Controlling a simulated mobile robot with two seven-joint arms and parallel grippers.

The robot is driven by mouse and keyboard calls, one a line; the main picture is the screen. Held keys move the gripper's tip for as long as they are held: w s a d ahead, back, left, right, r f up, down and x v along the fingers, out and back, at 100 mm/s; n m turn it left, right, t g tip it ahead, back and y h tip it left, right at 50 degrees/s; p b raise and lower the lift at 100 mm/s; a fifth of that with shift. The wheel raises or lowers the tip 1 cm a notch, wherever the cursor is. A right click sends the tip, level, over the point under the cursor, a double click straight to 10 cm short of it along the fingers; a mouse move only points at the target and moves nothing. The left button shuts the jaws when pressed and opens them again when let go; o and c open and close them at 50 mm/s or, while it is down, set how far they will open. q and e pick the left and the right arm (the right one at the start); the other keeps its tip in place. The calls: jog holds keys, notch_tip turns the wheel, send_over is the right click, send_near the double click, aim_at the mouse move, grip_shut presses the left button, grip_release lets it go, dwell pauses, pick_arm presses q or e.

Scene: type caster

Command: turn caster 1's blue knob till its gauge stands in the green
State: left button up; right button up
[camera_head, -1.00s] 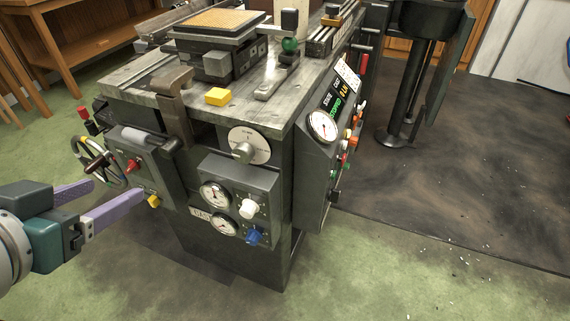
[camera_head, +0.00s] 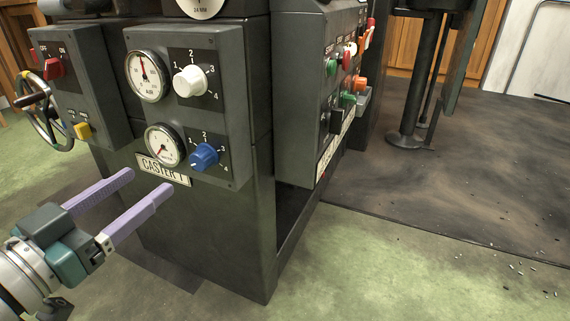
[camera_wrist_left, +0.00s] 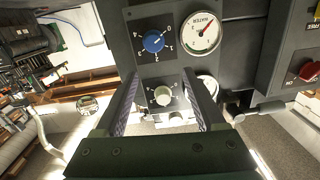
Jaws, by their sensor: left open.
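The caster 1 panel (camera_head: 232,120) carries a blue knob (camera_head: 205,157) with a numbered dial, right of the lower gauge (camera_head: 163,144). The "CASTER 1" label (camera_head: 163,169) sits below that gauge. The gauge's red needle points to the lower left; I cannot tell its green zone clearly. My left gripper (camera_head: 149,182) is open and empty, below and left of the blue knob, apart from it. In the left wrist view, which is turned over, the blue knob (camera_wrist_left: 154,42) and the WATER gauge (camera_wrist_left: 200,33) lie beyond the open fingers (camera_wrist_left: 160,80). My right gripper is not in view.
A white knob (camera_head: 190,81) and the AIR gauge (camera_head: 146,76) sit just above the blue knob. Open floor (camera_head: 370,260) lies at the front right.

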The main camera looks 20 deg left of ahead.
aim_at(197, 163)
pick_arm(q)
jog(key=shift+h, duration=0.3)
jog(key=w+f+b, duration=0.1)
jog(key=w, duration=0.2)
jog(key=w+d+b, duration=0.1)
jog(key=w+b, duration=0.1)
jog(key=w, duration=0.1)
jog(key=w+f+b, duration=0.1)
jog(key=w+b, duration=0.1)
jog(key=w, duration=0.1)
jog(key=shift+d+f, duration=0.15)
jog(key=shift+f, duration=0.15)
jog(key=shift+w+r, duration=0.1)
jog(key=shift+w, duration=0.5)
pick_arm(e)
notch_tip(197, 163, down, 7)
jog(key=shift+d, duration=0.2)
pick_arm(q)
grip_shut()
